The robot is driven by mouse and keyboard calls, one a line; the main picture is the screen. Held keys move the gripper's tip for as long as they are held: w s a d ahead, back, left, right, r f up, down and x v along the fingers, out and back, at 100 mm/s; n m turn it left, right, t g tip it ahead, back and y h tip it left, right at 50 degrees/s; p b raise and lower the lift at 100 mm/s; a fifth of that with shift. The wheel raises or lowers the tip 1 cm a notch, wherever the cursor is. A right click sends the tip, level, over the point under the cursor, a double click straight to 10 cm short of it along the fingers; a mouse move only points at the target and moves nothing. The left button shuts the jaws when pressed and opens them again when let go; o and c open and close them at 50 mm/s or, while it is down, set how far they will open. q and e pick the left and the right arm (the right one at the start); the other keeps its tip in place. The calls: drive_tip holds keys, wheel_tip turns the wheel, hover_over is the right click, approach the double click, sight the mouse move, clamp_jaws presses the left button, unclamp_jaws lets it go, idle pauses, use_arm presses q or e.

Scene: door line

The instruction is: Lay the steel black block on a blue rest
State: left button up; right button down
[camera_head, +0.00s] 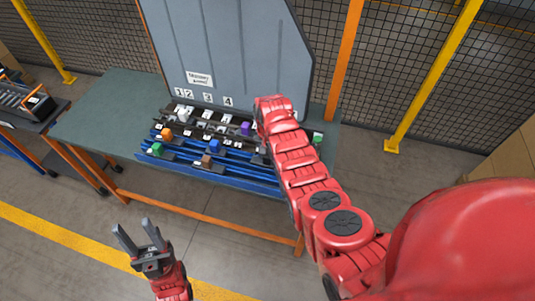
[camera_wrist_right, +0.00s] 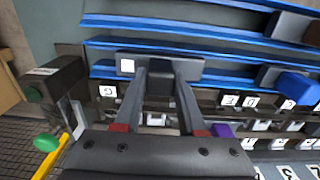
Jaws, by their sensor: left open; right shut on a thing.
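The steel block with a black grip piece (camera_wrist_right: 194,72) is dark grey with a white label. In the right wrist view it lies across the blue rests (camera_wrist_right: 235,54), long rails; whether it touches them I cannot tell. My right gripper (camera_wrist_right: 160,72) is shut on its black piece, between the fingertips. In the head view my red right arm hides this gripper and most of the block; the blue rests show on the bench (camera_head: 200,172). My left gripper (camera_head: 133,226) is open and empty, over the floor in front of the bench.
Blocks with orange (camera_head: 167,133), green (camera_head: 157,149), brown (camera_head: 206,161), blue (camera_head: 215,146) and purple (camera_head: 246,128) pieces sit along the bench. A tall grey panel (camera_head: 240,50) stands behind. In the wrist view, a dark green-ended part (camera_wrist_right: 55,78) is left of the held block.

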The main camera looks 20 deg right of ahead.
drive_tip(key=shift+f, duration=0.2)
drive_tip(key=shift+c, duration=2.1)
unclamp_jaws()
drive_tip(key=shift+r, duration=0.1)
